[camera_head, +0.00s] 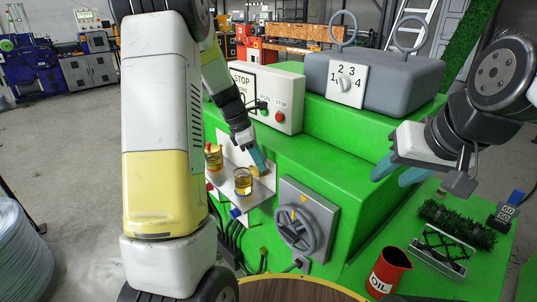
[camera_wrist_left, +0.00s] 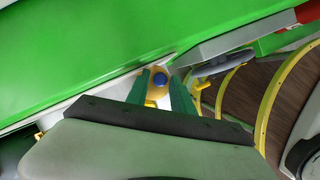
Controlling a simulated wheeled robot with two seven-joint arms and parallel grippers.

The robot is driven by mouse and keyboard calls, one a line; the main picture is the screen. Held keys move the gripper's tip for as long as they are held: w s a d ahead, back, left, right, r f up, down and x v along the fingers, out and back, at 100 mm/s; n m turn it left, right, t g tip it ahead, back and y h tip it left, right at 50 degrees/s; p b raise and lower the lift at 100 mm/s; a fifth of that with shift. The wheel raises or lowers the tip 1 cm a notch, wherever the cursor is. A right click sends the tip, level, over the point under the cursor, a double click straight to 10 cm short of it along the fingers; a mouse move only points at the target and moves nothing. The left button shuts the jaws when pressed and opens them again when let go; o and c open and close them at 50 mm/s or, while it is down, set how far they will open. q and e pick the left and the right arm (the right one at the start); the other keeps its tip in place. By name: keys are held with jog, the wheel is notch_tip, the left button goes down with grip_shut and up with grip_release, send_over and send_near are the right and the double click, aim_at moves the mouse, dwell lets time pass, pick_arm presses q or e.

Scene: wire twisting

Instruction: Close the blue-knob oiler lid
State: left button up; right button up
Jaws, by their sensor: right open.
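The blue-knob oiler is a clear cup of golden oil (camera_head: 243,184) on a white shelf of the green machine. Its yellow lid (camera_head: 254,170) shows at the cup's upper right, partly hidden by my left gripper (camera_head: 259,160). In the left wrist view, the blue knob (camera_wrist_left: 160,79) sits on the yellow lid (camera_wrist_left: 156,94), between the two teal fingers of my left gripper (camera_wrist_left: 161,88). The fingers stand apart with a small gap at each side of the knob. My right gripper (camera_head: 396,173) is open and empty, beside the machine's right side.
A second oiler (camera_head: 213,157) stands left of the cup. A handwheel (camera_head: 297,229) is on the front below right. A STOP panel (camera_head: 275,97) and a grey dial box (camera_head: 375,78) sit above.

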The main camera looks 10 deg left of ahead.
pick_arm(q)
grip_shut()
jog(key=shift+a+m, duration=0.1)
jog(key=shift+m, duration=0.2)
jog(key=m+g, duration=0.1)
jog(key=m, duration=0.1)
jog(key=s+a+m+g, duration=0.1)
jog(key=m, duration=0.1)
jog(key=shift+a, duration=0.15)
jog(key=shift+w+a+r+m+g+y, duration=0.1)
jog(key=shift+a+m+g+y, duration=0.65)
jog(key=shift+m, duration=1.8)
jog(key=shift+w+a+f+m+g+y, duration=0.15)
jog(key=shift+a+m+g+y, duration=0.6)
jog(key=shift+m, duration=1.85)
jog(key=shift+w+a+r+m+g+y, duration=0.15)
jog(key=shift+a+m+g+y, duration=0.25)
jog(key=shift+a+m, duration=1.45)
jog(key=shift+d+m, duration=0.7)
jog(key=shift+m, duration=0.1)
